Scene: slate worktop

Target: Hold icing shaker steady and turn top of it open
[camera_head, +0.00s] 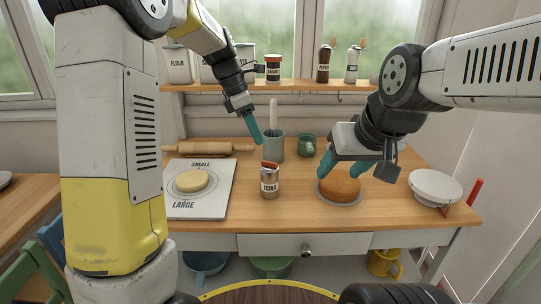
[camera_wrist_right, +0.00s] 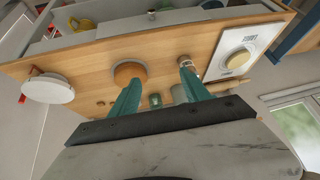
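The icing shaker (camera_head: 269,184) stands upright near the middle of the wooden worktop, with a metal body, a label and a reddish top (camera_head: 269,166). It also shows in the right wrist view (camera_wrist_right: 186,64), between and beyond the fingertips, closer to the right-hand one. My left gripper (camera_head: 257,141) hangs above and behind the shaker, apart from it; its teal fingers overlap from this side, so their gap is hidden. My right gripper (camera_head: 356,172) is open and empty, its teal fingers spread above and around the cake's position in the head view, right of the shaker.
A round brown cake (camera_head: 340,186) on a plate stands right of the shaker. A SMALL/LARGE board (camera_head: 208,207) with a pale disc lies left. A white cake stand (camera_head: 436,186) is far right.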

